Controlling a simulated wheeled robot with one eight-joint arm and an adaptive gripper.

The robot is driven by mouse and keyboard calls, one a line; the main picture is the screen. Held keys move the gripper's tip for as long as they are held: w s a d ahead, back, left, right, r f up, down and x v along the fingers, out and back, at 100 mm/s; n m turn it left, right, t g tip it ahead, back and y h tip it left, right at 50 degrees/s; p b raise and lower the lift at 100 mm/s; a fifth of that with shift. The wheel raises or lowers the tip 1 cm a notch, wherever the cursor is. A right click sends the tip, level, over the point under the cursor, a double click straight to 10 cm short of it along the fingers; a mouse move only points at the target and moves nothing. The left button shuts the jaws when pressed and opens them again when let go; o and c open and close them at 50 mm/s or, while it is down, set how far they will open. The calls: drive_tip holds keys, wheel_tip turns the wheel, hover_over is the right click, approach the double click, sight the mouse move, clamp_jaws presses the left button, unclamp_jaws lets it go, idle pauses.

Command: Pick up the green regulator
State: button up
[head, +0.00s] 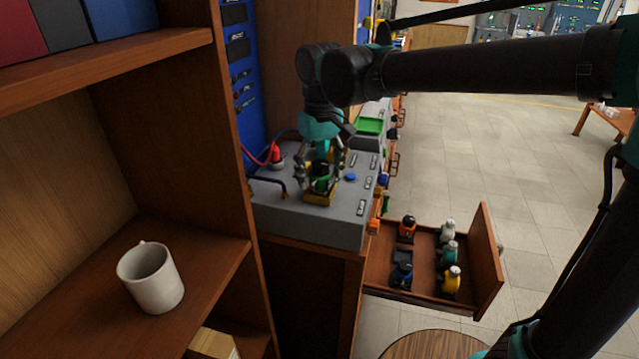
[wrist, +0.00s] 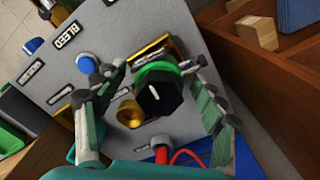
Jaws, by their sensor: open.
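The green regulator has a black knob with a white mark and a green ring (wrist: 155,72). It sits on the grey test bench (head: 285,215), at a gold mount (head: 320,198). In the head view, the regulator (head: 320,184) is partly hidden by my gripper (head: 321,172), which points down over it. In the wrist view, my gripper (wrist: 158,70) is open, with one finger on each side of the regulator. I cannot tell whether the fingers touch it. A brass round part (wrist: 129,112) lies beside the knob.
A red plug (head: 276,155) with a cable and a blue button (head: 351,177) are near the gripper. An open drawer (head: 487,260) below right holds several regulators. A wooden shelf (head: 215,255) with a white mug (head: 151,280) stands at left.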

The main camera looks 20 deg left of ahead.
drive_tip(key=shift+f, duration=0.35)
drive_tip(key=shift+c, duration=0.3)
clamp_jaws()
